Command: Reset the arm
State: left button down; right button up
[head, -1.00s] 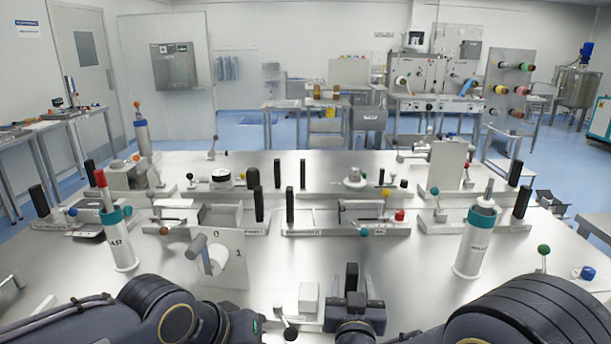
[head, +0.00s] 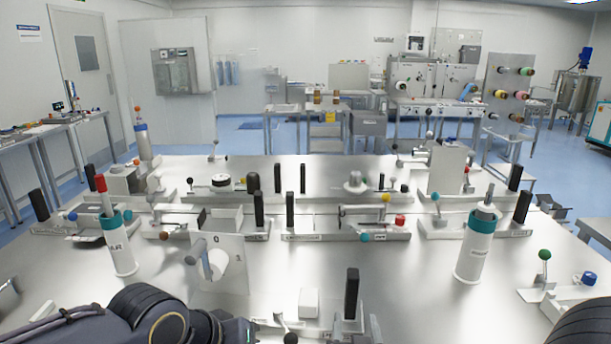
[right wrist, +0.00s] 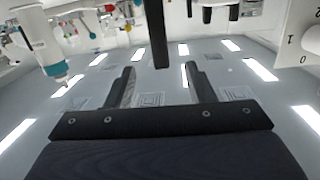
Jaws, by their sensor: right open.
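My right gripper (right wrist: 162,85) shows in the right wrist view with its two dark fingers apart and nothing held between them. That view is upside down. A black post (right wrist: 157,30) hangs from the top edge towards the gap between the fingertips and looks clear of both. In the head view a black post (head: 351,292) stands upright at the front of the table. Only a piece of my right arm (head: 590,322) shows there, in the bottom right corner; its gripper is out of that view. My left arm (head: 150,312) lies along the bottom left, with its fingers not visible.
The steel table (head: 420,285) carries handled fixtures in rows. A left white cylinder with a teal band (head: 120,252) and a right one (head: 474,248) stand upright. A panel marked 0 (head: 232,265) stands near my left arm. A green-knobbed lever (head: 545,255) is near my right arm.

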pick_arm(q)
jog(key=s+a+f, duration=0.3)
jog(key=s+a, duration=0.2)
jog(key=s, duration=0.1)
jog(key=s+a+f+n, duration=0.1)
jog(key=s+a+f, duration=0.2)
jog(key=s+a, duration=0.3)
jog(key=shift+s+a+t+y, duration=0.2)
jog(key=shift+s+t+y, duration=0.15)
jog(key=shift+s, duration=0.3)
pick_arm(e)
jog(key=s+d+f+g+y, duration=0.1)
jog(key=s+d+g, duration=0.4)
jog(key=s, duration=0.5)
jog(key=s+d+f+g+y, duration=0.1)
jog(key=s+d+g+y, duration=0.3)
jog(key=s, duration=0.7)
jog(key=d+g, duration=0.2)
jog(key=shift+s+d+f+g, duration=0.25)
jog(key=shift+f+g, duration=0.05)
